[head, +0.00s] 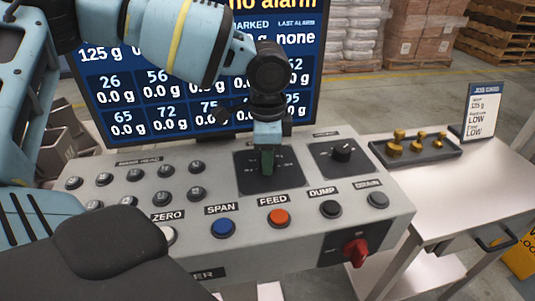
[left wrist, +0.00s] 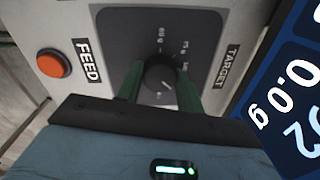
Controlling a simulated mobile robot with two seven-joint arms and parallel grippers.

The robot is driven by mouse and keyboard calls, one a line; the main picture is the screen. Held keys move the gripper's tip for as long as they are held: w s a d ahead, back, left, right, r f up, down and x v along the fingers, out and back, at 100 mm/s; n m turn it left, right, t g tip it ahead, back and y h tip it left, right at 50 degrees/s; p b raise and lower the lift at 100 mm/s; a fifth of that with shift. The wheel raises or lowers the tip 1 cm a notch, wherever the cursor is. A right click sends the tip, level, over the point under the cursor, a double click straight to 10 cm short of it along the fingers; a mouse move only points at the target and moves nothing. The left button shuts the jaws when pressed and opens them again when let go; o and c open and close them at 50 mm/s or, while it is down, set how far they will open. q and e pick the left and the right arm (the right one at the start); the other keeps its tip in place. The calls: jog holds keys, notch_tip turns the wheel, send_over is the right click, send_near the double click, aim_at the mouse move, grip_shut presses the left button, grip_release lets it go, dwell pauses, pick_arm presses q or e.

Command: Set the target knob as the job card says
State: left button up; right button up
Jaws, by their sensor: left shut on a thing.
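The target knob (left wrist: 160,73) is a round dark knob on a dark plate (left wrist: 112,22) marked TARGET in the left wrist view. My left gripper (head: 267,165) reaches down from above to that plate on the console and is shut on the knob. Its two green fingers stand on either side of the knob; in the head view they hide it. The dial's small numbers are too blurred to read surely. My right gripper is not in view.
The grey console (head: 300,262) also carries another black knob (head: 342,150), a blue button (head: 223,228), an orange button (head: 278,217) and a red switch (head: 356,252). A screen (head: 120,80) stands behind. A tray (head: 430,153) with brass weights lies on the side table (head: 450,195).

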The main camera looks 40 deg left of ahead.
pick_arm(q)
jog(key=o, duration=1)
jog(key=shift+s+d+r, duration=0.1)
jog(key=shift+s+r, duration=0.05)
jog(key=shift+r, duration=3.8)
